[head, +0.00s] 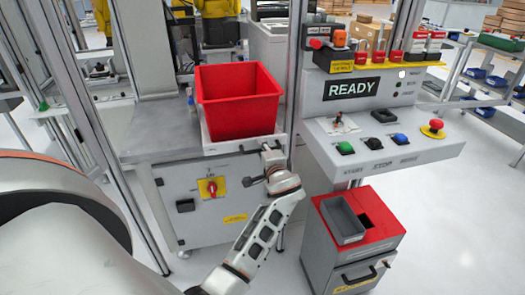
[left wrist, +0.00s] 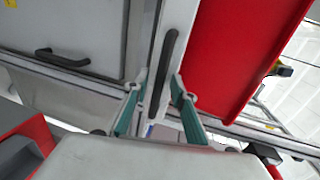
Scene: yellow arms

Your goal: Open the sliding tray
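The sliding tray (head: 212,147) is a pale, flat tray on the machine's left bench, with a red bin (head: 238,112) on it. A dark bar handle (left wrist: 167,62) runs along the tray's front edge, and part of it shows in the head view (head: 246,148). My left gripper (left wrist: 160,78) is at this handle, its teal-padded fingers apart with the handle lying between them. I see gaps beside the handle, so no firm contact shows. In the head view my left gripper (head: 268,152) is at the tray's front right, largely hidden by its own wrist. My right gripper is in neither view.
A control panel (head: 385,150) with a READY display and several buttons stands to the right. Below it is a red-topped cabinet (head: 375,222) with a grey bin (head: 343,218). A metal post (head: 296,75) rises close to the gripper. Floor in front of the bench is open.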

